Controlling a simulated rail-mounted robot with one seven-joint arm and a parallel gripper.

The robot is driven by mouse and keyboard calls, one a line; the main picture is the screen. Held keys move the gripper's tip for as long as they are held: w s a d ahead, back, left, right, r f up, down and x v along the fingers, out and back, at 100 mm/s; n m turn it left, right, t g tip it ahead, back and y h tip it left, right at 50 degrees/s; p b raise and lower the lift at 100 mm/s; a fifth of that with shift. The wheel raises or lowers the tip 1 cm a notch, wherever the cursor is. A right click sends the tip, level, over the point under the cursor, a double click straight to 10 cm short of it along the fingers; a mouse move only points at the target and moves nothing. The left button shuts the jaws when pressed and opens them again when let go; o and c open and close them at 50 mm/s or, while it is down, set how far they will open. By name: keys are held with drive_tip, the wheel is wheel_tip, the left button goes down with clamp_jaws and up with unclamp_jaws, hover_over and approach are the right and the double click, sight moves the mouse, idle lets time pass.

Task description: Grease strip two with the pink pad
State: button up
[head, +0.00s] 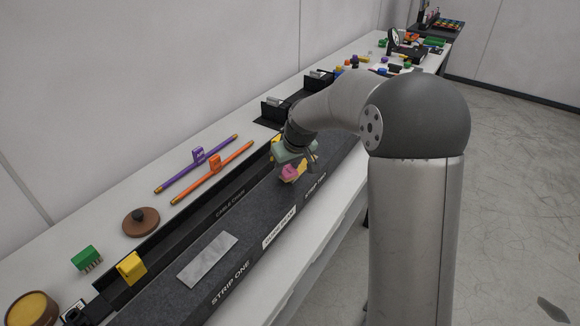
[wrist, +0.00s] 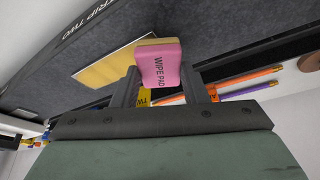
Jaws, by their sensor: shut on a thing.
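My gripper (wrist: 163,88) is shut on the pink pad (wrist: 160,66), a pink block with a yellowish layer, lettered "WIPE PAD". In the head view the pad (head: 291,173) is under my gripper (head: 293,158), over the far part of the dark granite bed (head: 262,203). Strip two is lettered on the bed's edge near there. A yellow patch (wrist: 108,66) lies on the bed beside that lettering in the wrist view; the pad overlaps its right end in the picture. I cannot tell whether they touch. Strip one's grey patch (head: 207,260) is nearer.
A dark channel with a yellow block (head: 131,267) runs along the bed's left side. Purple (head: 197,163) and orange (head: 212,173) rods, a brown round lid (head: 141,221) and a green brush (head: 86,258) lie left of it. Several small items crowd the table's far end.

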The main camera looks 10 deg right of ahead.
drive_tip(key=shift+r+p, duration=1.6)
drive_tip(key=shift+r, duration=1.65)
